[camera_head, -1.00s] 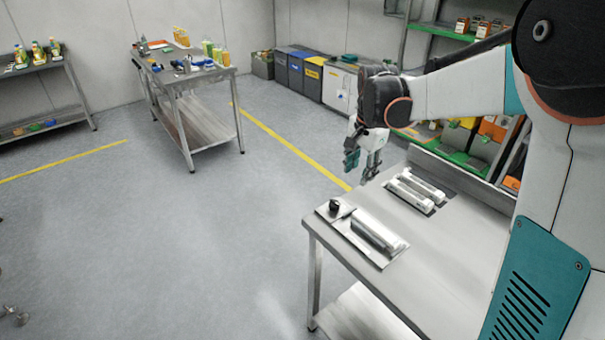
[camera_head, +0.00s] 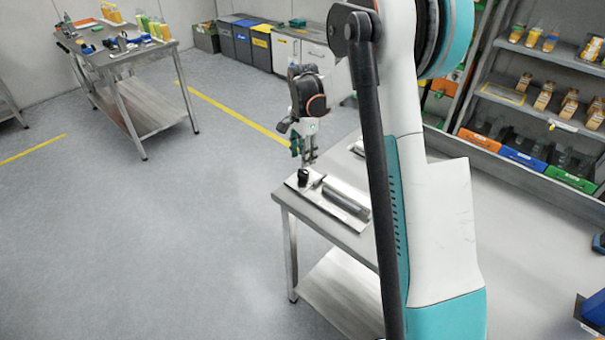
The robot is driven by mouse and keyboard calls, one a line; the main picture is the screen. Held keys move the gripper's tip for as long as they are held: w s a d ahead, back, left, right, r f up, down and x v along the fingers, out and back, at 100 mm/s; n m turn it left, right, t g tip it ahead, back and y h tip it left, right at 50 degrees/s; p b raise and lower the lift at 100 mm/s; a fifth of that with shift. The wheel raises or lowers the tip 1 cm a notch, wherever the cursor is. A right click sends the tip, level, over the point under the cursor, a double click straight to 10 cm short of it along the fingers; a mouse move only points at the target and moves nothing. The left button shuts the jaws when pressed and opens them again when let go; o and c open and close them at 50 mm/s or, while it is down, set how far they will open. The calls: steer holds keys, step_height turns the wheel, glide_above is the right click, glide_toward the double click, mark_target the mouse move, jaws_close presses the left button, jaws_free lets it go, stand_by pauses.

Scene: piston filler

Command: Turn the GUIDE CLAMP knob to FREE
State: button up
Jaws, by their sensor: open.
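A small black knob (camera_head: 304,177) stands on a flat metal plate (camera_head: 313,195) at the left corner of the steel table. It is too small for me to read any label or tell which way it points. A silver cylinder (camera_head: 346,201) lies on the same plate, to the right of the knob. My gripper (camera_head: 304,162) points down with its fingers open, just above or behind the knob in the picture. I cannot tell whether the fingers touch it. My own arm hides part of the table.
The steel table (camera_head: 330,237) has an open left edge with free floor beyond it. A shelf rack with bottles and coloured bins (camera_head: 522,158) stands behind the table at the right. Another table with tools and bottles (camera_head: 150,52) is far back left.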

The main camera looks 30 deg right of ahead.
mark_target(303, 172)
step_height(303, 172, down, 8)
steer(key=shift+r+b, duration=0.25)
steer(key=shift+b, duration=0.65)
steer(key=c, duration=0.8)
